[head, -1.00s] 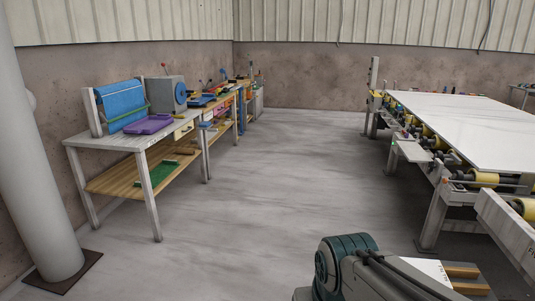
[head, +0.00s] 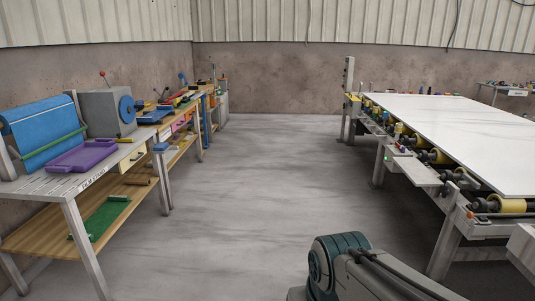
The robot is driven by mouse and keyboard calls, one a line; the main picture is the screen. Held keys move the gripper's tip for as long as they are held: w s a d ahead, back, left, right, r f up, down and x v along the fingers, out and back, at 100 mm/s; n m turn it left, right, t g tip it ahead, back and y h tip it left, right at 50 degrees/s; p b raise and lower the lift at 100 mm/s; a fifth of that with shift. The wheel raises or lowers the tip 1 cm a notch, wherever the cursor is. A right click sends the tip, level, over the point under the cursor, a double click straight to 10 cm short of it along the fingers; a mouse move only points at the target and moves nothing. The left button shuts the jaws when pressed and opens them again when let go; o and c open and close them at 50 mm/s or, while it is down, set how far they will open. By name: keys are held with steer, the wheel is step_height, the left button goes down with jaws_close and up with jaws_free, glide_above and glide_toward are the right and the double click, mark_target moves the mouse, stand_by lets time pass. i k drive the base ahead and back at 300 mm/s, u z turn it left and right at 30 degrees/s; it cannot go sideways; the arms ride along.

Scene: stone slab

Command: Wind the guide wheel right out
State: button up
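I cannot tell for sure which part is the guide wheel. A long line with a white stone slab (head: 450,125) on top stands at the right, with several yellow rollers (head: 434,157) along its near side. My gripper is out of view; only a grey and green link of my arm shows at the bottom.
The left workbench (head: 60,188) holds a blue roll (head: 42,130) and a purple tray (head: 84,155). More benches with tools run on behind it. The grey floor (head: 270,180) between benches and slab line is clear up to the back wall.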

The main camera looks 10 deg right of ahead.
mark_target(444, 192)
steer(key=z, duration=0.35)
steer(key=i, duration=1.55)
steer(key=z, duration=1.25)
steer(key=i, duration=1.8)
steer(key=z, duration=0.6)
